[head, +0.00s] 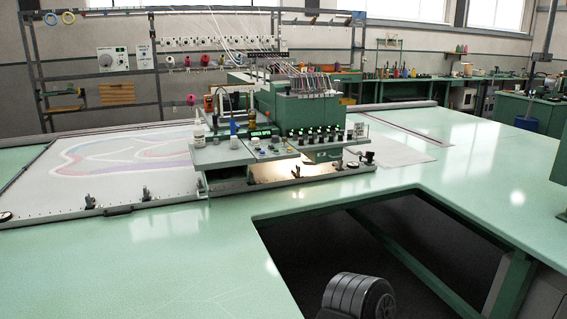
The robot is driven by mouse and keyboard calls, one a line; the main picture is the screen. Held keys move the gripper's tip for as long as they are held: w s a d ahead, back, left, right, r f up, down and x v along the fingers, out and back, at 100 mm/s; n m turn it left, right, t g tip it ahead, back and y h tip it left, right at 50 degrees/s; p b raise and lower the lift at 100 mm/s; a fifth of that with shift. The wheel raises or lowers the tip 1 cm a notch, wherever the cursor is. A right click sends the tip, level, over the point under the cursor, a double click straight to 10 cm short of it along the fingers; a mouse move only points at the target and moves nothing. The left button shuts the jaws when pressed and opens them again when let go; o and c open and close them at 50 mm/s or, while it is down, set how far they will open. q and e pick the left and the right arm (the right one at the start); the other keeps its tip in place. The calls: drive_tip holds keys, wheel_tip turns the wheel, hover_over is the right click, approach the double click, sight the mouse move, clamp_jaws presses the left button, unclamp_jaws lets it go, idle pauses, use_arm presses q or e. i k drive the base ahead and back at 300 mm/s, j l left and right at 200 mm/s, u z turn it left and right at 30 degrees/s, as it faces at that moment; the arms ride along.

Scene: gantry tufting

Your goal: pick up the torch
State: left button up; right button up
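I cannot make out a torch for certain. Several small items stand on the shelf (222,152) of the green tufting machine (300,110), among them a white bottle (198,131) and a blue item (234,136). A small black object (366,157) sits at the right end of the machine's front rail; it is too small to identify.
A large pale green table (120,265) spans the view, with a dark rectangular opening (400,240) at front centre. A frame of white cloth (120,185) with a coloured pattern lies left. Thread racks (175,75) and a cluttered workbench (410,88) stand behind. The front left tabletop is clear.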

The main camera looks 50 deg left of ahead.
sight(224, 172)
drive_tip(key=i+l, duration=0.1)
drive_tip(key=i, duration=1.15)
drive_tip(key=i+j+u, duration=0.2)
drive_tip(key=u, duration=0.3)
drive_tip(key=i+u, duration=0.75)
drive_tip(key=u, duration=0.2)
drive_tip(key=i+l+u, duration=0.2)
drive_tip(key=u, duration=0.3)
drive_tip(key=i+u, duration=0.3)
drive_tip(key=i, duration=0.15)
drive_tip(key=i+u, duration=0.45)
drive_tip(key=u, duration=0.5)
